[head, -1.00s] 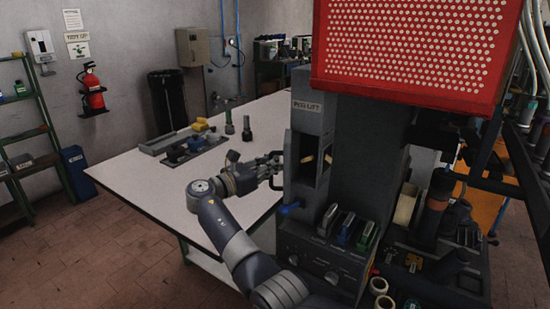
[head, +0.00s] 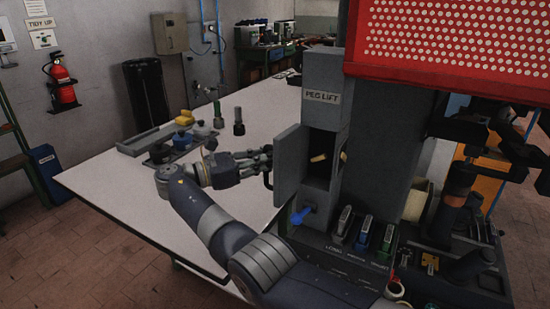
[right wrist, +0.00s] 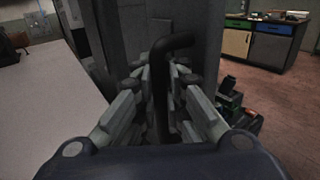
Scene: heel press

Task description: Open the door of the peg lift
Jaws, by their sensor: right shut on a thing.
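The peg lift (head: 322,98) is a grey column with a "PEG LIFT" label. Its grey door (head: 289,163) stands open, swung out to the left, and the dark compartment (head: 322,172) shows with a small yellowish piece (head: 318,158) inside. My right gripper (head: 266,160) is at the door's left side, at the dark bar handle (head: 268,181). In the right wrist view its fingers (right wrist: 160,95) close around the bent black handle (right wrist: 164,60). My left gripper is not in view.
The white table (head: 130,188) lies left of the lift, with a tray (head: 152,138) and bottles behind my gripper. A red perforated panel (head: 450,45) overhangs at right.

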